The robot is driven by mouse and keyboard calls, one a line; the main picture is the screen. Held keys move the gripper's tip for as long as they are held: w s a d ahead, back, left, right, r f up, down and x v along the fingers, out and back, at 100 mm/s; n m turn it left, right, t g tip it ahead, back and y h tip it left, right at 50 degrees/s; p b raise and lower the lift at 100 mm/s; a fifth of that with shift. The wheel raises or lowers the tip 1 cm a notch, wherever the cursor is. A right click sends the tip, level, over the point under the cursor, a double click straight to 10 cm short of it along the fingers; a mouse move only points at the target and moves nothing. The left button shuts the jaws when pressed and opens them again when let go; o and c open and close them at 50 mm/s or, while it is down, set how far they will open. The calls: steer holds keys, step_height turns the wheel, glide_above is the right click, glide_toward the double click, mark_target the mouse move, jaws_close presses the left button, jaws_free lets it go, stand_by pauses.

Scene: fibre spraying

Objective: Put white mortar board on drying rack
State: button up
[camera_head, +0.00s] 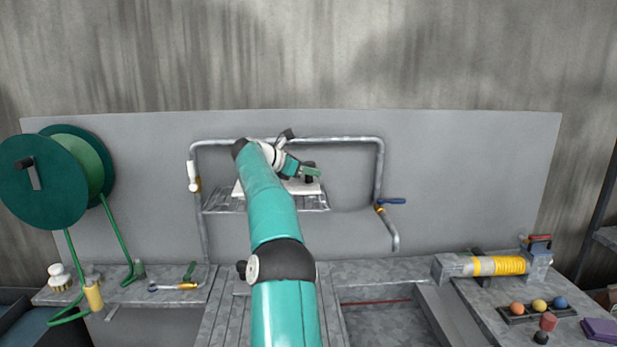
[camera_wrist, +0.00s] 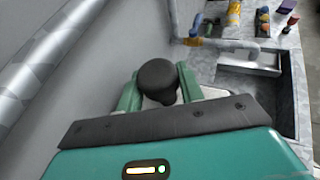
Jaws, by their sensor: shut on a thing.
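The white mortar board (camera_head: 306,188) is a pale flat slab at the wire drying rack (camera_head: 222,203), mostly behind my arm. My gripper (camera_head: 313,174) is at the board and shut on its black knob-like handle. In the wrist view my gripper (camera_wrist: 160,85) has its two green fingers on either side of the round black handle (camera_wrist: 157,80). A bit of the white board (camera_wrist: 212,92) shows beneath the fingers. The board looks level at the rack's height; whether it rests on the wires or is just above cannot be told.
A grey pipe frame (camera_head: 380,165) with a blue-handled valve (camera_head: 393,201) surrounds the rack in front of a grey panel. A green hose reel (camera_head: 45,182) is at left. A sink basin (camera_head: 385,322) lies below, and a yellow-wrapped tool (camera_head: 497,265) lies at right.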

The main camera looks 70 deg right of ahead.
steer(key=shift+s+a+f, duration=0.15)
steer(key=shift+f, duration=0.8)
steer(key=o, duration=1.2)
steer(key=shift+f, duration=0.15)
steer(key=shift+c, duration=0.2)
steer(key=v, duration=1.2)
